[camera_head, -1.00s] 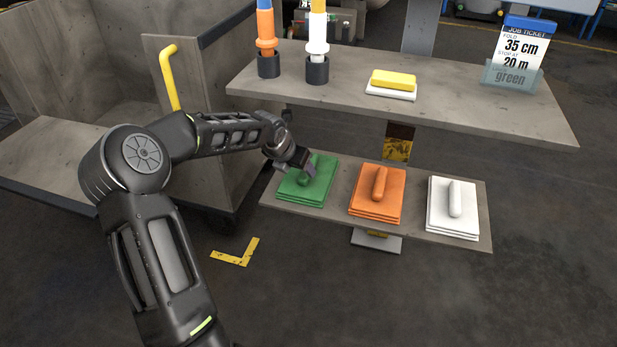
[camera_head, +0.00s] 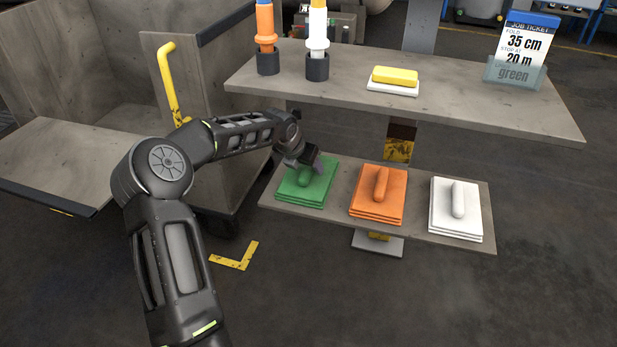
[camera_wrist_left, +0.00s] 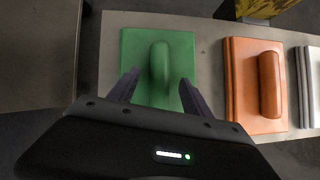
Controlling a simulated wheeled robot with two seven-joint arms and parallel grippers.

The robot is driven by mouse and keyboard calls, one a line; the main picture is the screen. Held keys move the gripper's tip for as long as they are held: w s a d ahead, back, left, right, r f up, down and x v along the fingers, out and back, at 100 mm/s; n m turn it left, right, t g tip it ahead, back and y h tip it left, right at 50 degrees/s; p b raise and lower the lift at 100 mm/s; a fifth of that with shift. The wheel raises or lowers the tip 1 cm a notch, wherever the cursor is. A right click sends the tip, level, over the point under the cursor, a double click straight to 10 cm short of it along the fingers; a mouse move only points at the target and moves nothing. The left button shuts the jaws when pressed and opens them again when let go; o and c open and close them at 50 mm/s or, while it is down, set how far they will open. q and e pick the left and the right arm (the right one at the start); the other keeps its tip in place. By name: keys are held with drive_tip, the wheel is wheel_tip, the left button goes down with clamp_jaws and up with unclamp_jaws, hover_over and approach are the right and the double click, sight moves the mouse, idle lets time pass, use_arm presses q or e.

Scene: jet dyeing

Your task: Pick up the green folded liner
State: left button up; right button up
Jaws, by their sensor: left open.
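The green folded liner (camera_head: 294,192) lies flat at the left end of the low shelf, with a rounded grip roll on top. It also shows in the left wrist view (camera_wrist_left: 182,48), its roll (camera_wrist_left: 160,65) upright between the fingers. My left gripper (camera_head: 316,166) is open and hangs over the far part of the green liner. In the left wrist view the two fingertips (camera_wrist_left: 160,78) stand to either side of the roll, apart from it; how high they are above the liner is hard to tell. My right gripper is not in view.
The orange liner (camera_head: 362,206) and the white liner (camera_head: 444,222) lie to the right on the low shelf (camera_head: 408,232). The upper shelf (camera_head: 460,105) overhangs behind, with a yellow block (camera_head: 395,75), bottles and a job ticket (camera_head: 525,45). A grey cart (camera_head: 222,180) with a yellow handle stands left.

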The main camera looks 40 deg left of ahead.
use_arm(q)
clamp_jaws()
idle(0.7)
idle(0.8)
